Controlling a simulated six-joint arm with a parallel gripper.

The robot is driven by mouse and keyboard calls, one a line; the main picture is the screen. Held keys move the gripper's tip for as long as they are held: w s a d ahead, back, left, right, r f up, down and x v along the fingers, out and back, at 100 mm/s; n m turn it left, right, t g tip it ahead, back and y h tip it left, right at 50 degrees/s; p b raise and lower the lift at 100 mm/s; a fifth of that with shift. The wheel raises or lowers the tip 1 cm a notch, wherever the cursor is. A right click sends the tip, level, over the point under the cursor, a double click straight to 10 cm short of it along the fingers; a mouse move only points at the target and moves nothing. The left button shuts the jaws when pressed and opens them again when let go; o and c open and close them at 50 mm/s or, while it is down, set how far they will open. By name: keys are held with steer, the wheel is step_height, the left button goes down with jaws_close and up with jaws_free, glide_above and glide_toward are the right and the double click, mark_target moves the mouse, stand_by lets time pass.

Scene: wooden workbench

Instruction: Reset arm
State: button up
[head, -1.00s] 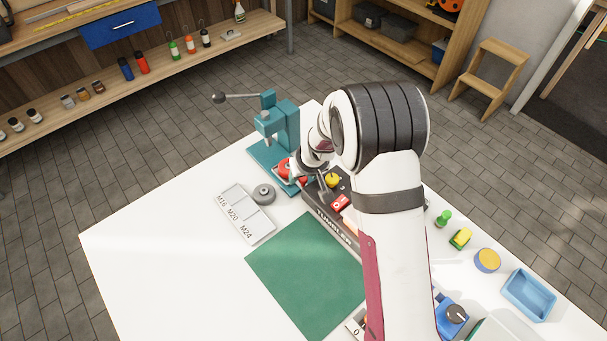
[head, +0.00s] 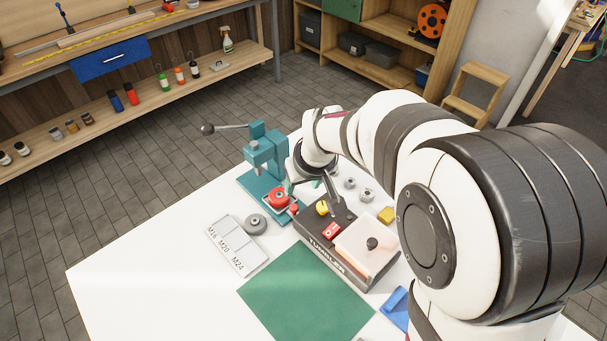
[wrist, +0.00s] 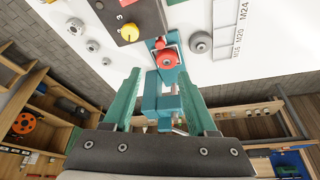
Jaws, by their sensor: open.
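My gripper (wrist: 159,76) is open, its two teal fingers apart with nothing held between them. In the head view my gripper (head: 304,186) is partly hidden by my wrist, above the bench between the teal press (head: 265,160) and the black tumbler (head: 318,240). In the wrist view the press (wrist: 158,105) shows between and beyond the fingers, with a red round part (wrist: 166,58) near its base. The tumbler (wrist: 148,15) is at the top of that view.
A grey tray marked M16, M20, M24 (head: 235,248) and a grey round part (head: 256,224) lie left of the tumbler. The green mat (head: 305,295) is bare.

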stand_by(0.3)
steer(key=s+d+r+m+g, duration=0.1)
steer(key=s+d+m, duration=0.1)
steer(key=s, duration=0.7)
steer(key=s+d+r+m+g, duration=0.1)
steer(key=s+d+m+g, duration=0.1)
steer(key=s, duration=0.8)
steer(key=s+d+r+m+g, duration=0.1)
steer(key=s+d+m, duration=0.3)
steer(key=s, duration=0.5)
steer(key=shift+s+d+r+m, duration=0.25)
steer(key=shift+s+r+m, duration=0.1)
steer(key=shift+m, duration=0.65)
